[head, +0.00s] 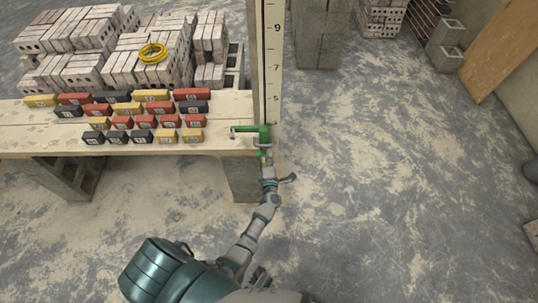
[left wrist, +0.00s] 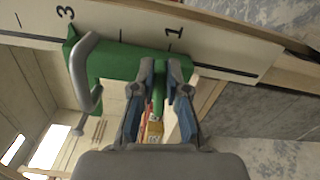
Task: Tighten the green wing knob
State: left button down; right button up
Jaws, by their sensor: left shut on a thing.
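A green clamp (head: 248,131) sits at the right end of the plank bench, against the upright measuring staff (head: 272,70). In the left wrist view the green clamp body (left wrist: 118,60) lies against the numbered staff, with a bent grey bar on its left. My left gripper (head: 265,154) reaches up to the clamp from below. In the left wrist view its two fingers (left wrist: 166,80) are closed on the sides of the green wing knob (left wrist: 158,100). The fingers hide part of the knob. My right gripper is not in view.
The plank bench (head: 215,142) carries rows of small red, yellow and black numbered blocks (head: 122,122). Brick stacks (head: 75,45) stand behind it, with a yellow coil (head: 152,53) on top. The floor right of the staff is open.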

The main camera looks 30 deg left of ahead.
pick_arm(q)
jog(key=shift+w+a+r+m+p, duration=0.1)
jog(key=shift+m+p, duration=0.05)
jog(key=shift+m, duration=0.35)
jog(key=shift+a+r+m+p, duration=0.1)
jog(key=shift+m+p, duration=0.05)
jog(key=shift+m, duration=0.35)
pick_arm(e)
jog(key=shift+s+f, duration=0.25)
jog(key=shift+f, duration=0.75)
pick_arm(q)
jog(key=c, duration=1.2)
grip_release()
jog(key=shift+f, duration=0.1)
jog(key=shift+f, duration=0.15)
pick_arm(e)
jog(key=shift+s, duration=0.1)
pick_arm(q)
jog(key=v, duration=1.2)
